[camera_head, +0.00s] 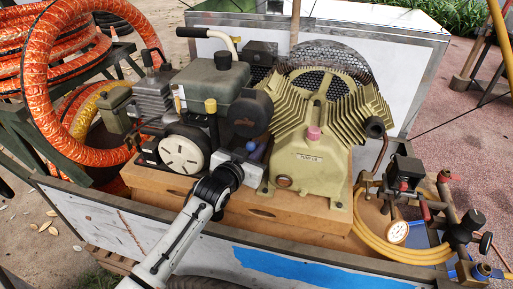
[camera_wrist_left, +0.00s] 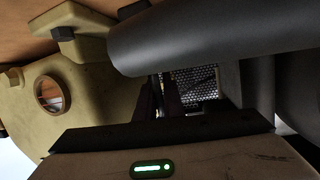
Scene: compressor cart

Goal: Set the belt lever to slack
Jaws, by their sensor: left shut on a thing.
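My left arm reaches up over the cart's front edge in the head view. My left gripper (camera_head: 246,158) is low between the engine (camera_head: 215,85) and the ribbed cream compressor (camera_head: 310,160). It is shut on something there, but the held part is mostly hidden. A small blue piece (camera_head: 251,146) shows right at the gripper. I cannot tell for sure whether it is the belt lever's end. In the left wrist view the fingers are dark and hard to make out, beside a dark grey cylinder (camera_wrist_left: 210,38). My right gripper is in neither view.
The compressor's round sight glass (camera_wrist_left: 48,93) is close by in the wrist view. A wooden base (camera_head: 265,212) lies under the machines. A gauge (camera_head: 397,231), valves and a yellow hose (camera_head: 375,243) are at right. Orange hose coils (camera_head: 38,90) are at left.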

